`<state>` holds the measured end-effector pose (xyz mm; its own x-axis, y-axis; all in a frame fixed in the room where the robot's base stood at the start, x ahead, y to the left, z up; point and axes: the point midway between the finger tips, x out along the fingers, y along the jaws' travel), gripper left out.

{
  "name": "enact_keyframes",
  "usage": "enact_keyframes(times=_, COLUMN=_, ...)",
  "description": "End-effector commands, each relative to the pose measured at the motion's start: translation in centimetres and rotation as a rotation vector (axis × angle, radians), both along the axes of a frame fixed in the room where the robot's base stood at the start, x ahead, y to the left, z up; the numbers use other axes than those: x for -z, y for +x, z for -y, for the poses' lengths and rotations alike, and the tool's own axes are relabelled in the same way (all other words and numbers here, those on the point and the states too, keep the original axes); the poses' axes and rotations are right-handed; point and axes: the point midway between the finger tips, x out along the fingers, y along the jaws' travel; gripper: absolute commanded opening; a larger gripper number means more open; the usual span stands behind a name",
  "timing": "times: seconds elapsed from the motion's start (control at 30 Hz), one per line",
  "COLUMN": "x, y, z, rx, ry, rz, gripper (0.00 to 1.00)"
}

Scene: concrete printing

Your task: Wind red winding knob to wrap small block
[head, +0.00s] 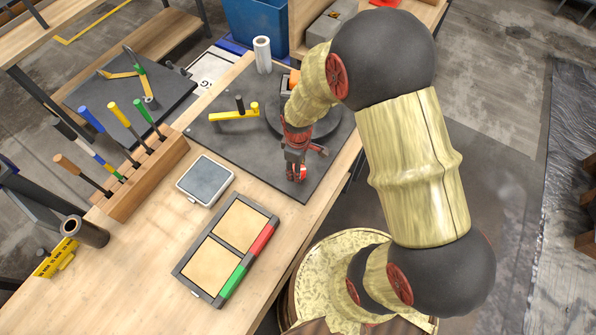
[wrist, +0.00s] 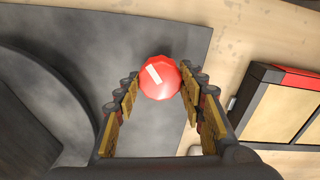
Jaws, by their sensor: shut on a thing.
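The red winding knob (wrist: 160,77) is faceted, with a white mark on top, and sits between my gripper's fingertips in the wrist view. My gripper (wrist: 160,88) is shut on it, a finger on each side. In the head view my gripper (head: 296,172) points down at the front part of the dark mat, and its fingers largely hide the knob. A dark round turntable (head: 330,127) lies behind the gripper, and its curved edge fills the left of the wrist view. A small block with orange on it (head: 291,80) shows behind my arm, mostly hidden.
A dark mat (head: 240,152) lies under the turntable. A white roll (head: 262,55) stands at its back, and a yellow-handled tool (head: 234,114) lies to the left. A grey square pad (head: 205,180), a two-panel tray (head: 193,282) and a wooden tool rack (head: 148,180) occupy the bench.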

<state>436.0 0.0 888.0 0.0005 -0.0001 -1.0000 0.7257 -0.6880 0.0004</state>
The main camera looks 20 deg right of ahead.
Motion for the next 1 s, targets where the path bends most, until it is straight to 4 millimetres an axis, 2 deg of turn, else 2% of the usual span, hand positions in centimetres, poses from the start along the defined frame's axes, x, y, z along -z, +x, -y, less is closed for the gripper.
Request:
enact_keyframes(times=0.37, x=0.04, y=-0.08, z=0.02, rx=-0.041, ry=0.0, rz=-0.001, gripper=0.14)
enact_keyframes(times=0.7, x=0.05, y=-0.17, z=-0.01, rx=-0.364, ry=0.0, rz=-0.004, gripper=0.15)
enact_keyframes(times=1.0, x=0.1, y=-0.18, z=-0.02, rx=-0.394, ry=0.0, rz=-0.004, gripper=0.14)
